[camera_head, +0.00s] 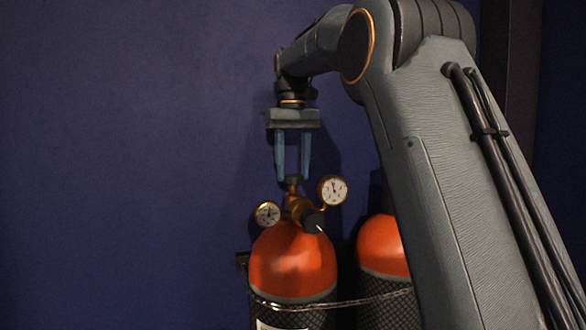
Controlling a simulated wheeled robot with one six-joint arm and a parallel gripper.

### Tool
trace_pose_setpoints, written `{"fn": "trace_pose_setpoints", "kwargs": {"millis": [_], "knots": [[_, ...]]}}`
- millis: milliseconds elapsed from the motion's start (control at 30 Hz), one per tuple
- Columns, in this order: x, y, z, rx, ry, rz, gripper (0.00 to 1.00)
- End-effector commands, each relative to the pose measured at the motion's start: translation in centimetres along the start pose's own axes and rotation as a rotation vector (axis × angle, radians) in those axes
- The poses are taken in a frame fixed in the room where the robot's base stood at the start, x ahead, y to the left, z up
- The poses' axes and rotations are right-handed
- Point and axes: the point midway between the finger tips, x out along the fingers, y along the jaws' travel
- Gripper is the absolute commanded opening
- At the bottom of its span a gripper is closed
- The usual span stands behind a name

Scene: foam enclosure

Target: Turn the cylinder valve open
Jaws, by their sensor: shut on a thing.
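An orange gas cylinder (293,262) stands upright against the blue wall. A brass valve and regulator (298,207) sit on its top, with one round gauge on each side. The cylinder valve's dark knob (292,181) is at the very top of the brass stem. My gripper (292,177) points straight down from above, its two blue fingers on either side of this knob and shut on it. The fingertips partly cover the knob's sides. A black knob (314,221) with a light mark faces forward lower on the regulator.
A second orange cylinder (383,247) stands to the right, partly behind my arm. A chain (330,304) runs across both cylinders. The left side is bare wall.

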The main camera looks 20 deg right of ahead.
Motion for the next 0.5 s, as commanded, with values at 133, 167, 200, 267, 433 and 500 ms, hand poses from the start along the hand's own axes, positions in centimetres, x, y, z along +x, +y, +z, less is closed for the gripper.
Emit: {"fn": "trace_pose_setpoints", "kwargs": {"millis": [133, 167, 200, 267, 433, 500], "knots": [[-0.06, -0.01, 0.01, -0.137, 0.001, 0.000, 0.19], [-0.05, -0.01, 0.01, -0.165, 0.001, 0.000, 0.19], [-0.06, -0.01, 0.01, -0.203, 0.001, 0.000, 0.19], [-0.06, -0.02, 0.01, -0.260, 0.001, 0.000, 0.19], [-0.06, -0.02, 0.01, -0.414, 0.002, 0.000, 0.19], [-0.06, -0.02, 0.01, -0.472, 0.002, 0.000, 0.19]]}}
